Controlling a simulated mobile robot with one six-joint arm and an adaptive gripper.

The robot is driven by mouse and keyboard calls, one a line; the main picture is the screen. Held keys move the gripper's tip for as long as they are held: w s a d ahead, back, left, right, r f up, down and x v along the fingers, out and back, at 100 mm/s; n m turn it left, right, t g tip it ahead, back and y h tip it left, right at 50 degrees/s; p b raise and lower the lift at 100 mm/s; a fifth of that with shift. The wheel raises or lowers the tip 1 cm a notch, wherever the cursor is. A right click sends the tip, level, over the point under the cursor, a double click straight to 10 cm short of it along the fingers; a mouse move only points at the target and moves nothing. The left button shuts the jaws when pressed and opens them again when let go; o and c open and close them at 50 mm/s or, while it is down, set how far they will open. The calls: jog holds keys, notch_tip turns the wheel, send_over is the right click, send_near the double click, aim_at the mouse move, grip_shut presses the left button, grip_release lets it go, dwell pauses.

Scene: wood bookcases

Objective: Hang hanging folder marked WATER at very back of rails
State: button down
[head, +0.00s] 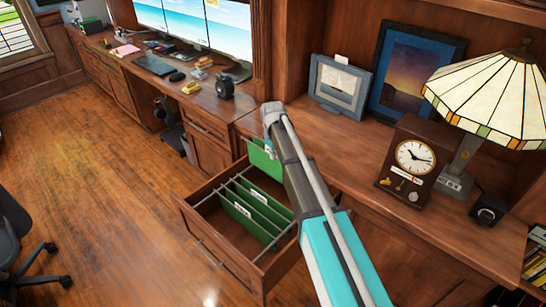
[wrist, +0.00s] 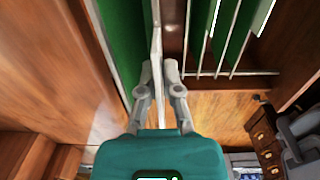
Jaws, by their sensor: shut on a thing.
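My gripper (wrist: 160,75) is shut on the pale metal edge of a green hanging folder (wrist: 118,35) in the wrist view. In the head view my arm hides the gripper, and part of the held green folder (head: 262,158) shows left of the arm, at the cabinet end of the open drawer. Its label cannot be read. Several green folders (head: 250,225) with white tabs hang in the drawer (head: 228,252), closer to its front than the held one. The metal rails (head: 205,250) show beside them. I cannot tell whether the held folder touches the rails.
A desk counter (head: 350,160) runs behind the drawer, with a clock (head: 410,160), a stained-glass lamp (head: 495,95) and picture frames (head: 340,85). Another desk with monitors (head: 230,35) stands at the upper left. The wood floor left of the drawer is clear; a chair (head: 15,240) stands at far left.

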jog(key=shift+f, duration=0.1)
dwell(0.3)
notch_tip(320, 180, down, 17)
jog(key=b, duration=1.7)
jog(key=shift+f+b, duration=0.15)
jog(key=shift+b, duration=0.15)
dwell(0.4)
dwell(0.5)
jog(key=c, duration=0.7)
grip_release()
notch_tip(320, 180, up, 18)
jog(key=p, duration=1.8)
jog(key=r+p, duration=1.2)
jog(key=shift+s+a+r, duration=0.1)
jog(key=shift+a+r, duration=0.05)
jog(key=shift+a, duration=0.1)
